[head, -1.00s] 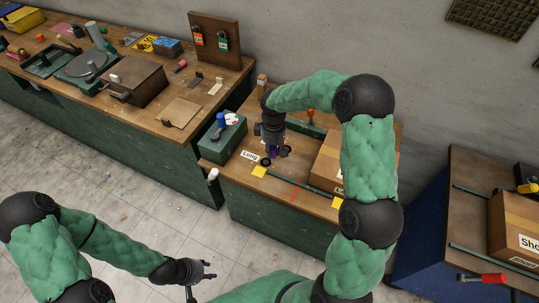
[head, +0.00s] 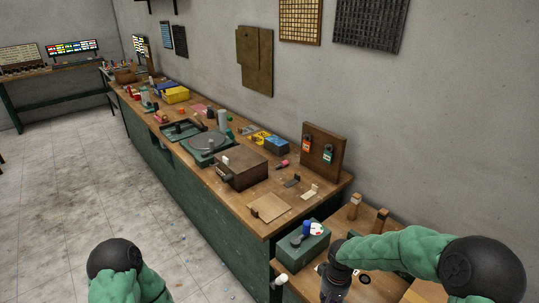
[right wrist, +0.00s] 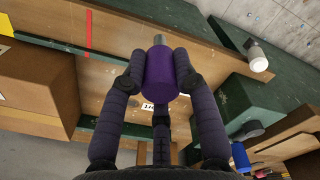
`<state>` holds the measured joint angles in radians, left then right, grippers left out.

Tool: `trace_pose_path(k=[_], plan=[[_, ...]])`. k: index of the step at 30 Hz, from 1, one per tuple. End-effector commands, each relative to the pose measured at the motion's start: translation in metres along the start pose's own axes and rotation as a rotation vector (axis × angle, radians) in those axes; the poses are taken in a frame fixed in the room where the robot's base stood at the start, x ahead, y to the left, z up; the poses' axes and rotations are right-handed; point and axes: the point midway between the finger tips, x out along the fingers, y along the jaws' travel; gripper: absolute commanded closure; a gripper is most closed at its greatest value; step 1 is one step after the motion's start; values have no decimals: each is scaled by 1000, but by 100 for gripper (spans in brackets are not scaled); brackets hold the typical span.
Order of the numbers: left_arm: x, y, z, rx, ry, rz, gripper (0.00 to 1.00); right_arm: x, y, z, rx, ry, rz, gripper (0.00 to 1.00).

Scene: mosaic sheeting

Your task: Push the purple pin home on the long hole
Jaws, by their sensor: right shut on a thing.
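The purple pin (right wrist: 159,72) is between the fingers of my right gripper (right wrist: 158,75) in the right wrist view, with a grey metal tip showing at its far end. The gripper is shut on it. A white label (right wrist: 148,106), mostly covered, shows behind the fingers. I cannot see the long hole, nor whether the pin is in it. In the head view my right gripper (head: 336,286) is cut off by the bottom edge. My left arm shows at the bottom left, but its gripper is out of frame.
A green box (head: 302,246) with a blue knob stands beside my right gripper. A cardboard box (right wrist: 38,90) and a green strip (right wrist: 60,38) show in the wrist view. A white-capped item (right wrist: 258,58) is at the bench edge. A long cluttered bench (head: 262,222) runs leftward.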

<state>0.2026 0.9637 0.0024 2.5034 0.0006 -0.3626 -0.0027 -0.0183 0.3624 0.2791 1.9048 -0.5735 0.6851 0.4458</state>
Motion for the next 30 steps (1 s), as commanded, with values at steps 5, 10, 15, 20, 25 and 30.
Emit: trace_pose_path(k=[5, 10, 15, 20, 25, 30], plan=[[0, 0, 0, 0, 0, 0, 60, 0, -6, 6, 37, 0, -1, 100], [0, 0, 0, 0, 0, 0, 60, 0, -4, 4, 30, 1, 0, 100], [0, 0, 0, 0, 0, 0, 60, -1, 12, -12, -52, 1, 2, 100], [1, 0, 0, 0, 0, 0, 60, -4, 38, -36, -189, 2, 3, 100], [1, 0, 0, 0, 0, 0, 60, -6, 65, -55, -325, 0, 2, 100], [2, -1, 0, 0, 0, 0, 60, -8, 81, -66, -412, 1, 0, 100]])
